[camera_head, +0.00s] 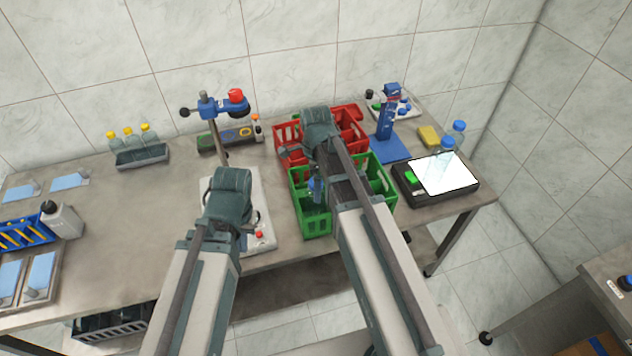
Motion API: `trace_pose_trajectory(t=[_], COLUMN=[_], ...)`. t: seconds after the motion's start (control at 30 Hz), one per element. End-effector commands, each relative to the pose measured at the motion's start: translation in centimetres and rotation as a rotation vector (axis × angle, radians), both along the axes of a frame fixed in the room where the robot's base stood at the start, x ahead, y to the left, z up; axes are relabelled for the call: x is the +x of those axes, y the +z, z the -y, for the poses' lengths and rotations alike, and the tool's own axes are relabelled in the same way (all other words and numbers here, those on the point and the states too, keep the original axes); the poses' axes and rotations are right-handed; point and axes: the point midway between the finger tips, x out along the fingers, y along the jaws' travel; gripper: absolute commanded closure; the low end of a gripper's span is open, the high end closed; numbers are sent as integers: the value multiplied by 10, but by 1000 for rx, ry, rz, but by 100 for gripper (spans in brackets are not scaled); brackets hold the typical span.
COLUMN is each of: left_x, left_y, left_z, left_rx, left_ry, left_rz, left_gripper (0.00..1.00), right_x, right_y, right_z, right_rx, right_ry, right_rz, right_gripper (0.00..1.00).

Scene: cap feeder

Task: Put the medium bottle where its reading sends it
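Two clear bottles with blue caps (459,127) stand behind the scale at the right end of the bench; I cannot tell which is medium. Another blue-topped bottle (317,186) appears in the green crate (318,226), partly hidden by my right arm. The scale (463,192) has a bare white plate and a small green light or display, too small to read. My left gripper (230,188) is over the pale base of the capping stand. My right gripper (318,122) is over the red crate (292,152). The fingers of both are hidden.
A capping stand (236,101) with a red knob rises behind my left gripper. A blue stand (388,125) is between the crates and the scale, with a yellow sponge (429,136) beside it. Bench is clear left of centre.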

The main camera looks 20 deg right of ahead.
Motion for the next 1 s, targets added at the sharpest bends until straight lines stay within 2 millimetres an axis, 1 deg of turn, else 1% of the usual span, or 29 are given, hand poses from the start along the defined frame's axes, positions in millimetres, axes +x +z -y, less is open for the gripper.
trace_pose_trajectory(t=[0.03,0.3,0.4,0.53,1.0], left_x=[0,0,0,0,0], left_y=[17,57,66,71,70], left_z=[0,0,0,0,0], left_rx=[0,0,-1,-1,-1], left_ry=[0,0,4,6,6], left_rz=[0,0,0,0,0], left_gripper=[100,100,100,100,100], right_x=[0,0,0,0,0], right_y=[17,57,66,71,70], right_z=[0,0,0,0,0], right_rx=[0,0,0,0,0], right_ry=[0,0,0,0,0], right_rz=[0,0,0,0,0], right_gripper=[0,0,0,0,0])
